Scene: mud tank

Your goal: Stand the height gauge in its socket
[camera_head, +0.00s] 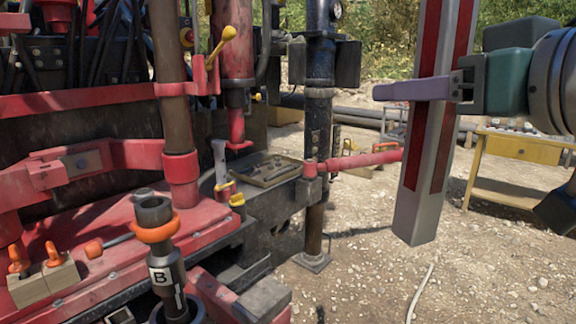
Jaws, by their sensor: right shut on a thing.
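The height gauge (418,200) is a tall, square grey post with dark red strips down its faces, at the right of the head view. It is close to upright, leaning slightly, and its top is cut off by the picture's upper edge. My right gripper (388,92) comes in from the right and is shut on the gauge, with a mauve finger across its upper part. The gauge's lower end is bare and appears to hang above the gravel. I cannot make out its socket for certain. My left gripper is not in view.
A red drilling rig fills the left, with a black tool joint marked B (165,275) in front. A red bar (360,160) reaches towards the gauge from a black post (318,150). A yellow table (510,165) stands at the right. Open gravel (490,270) lies below.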

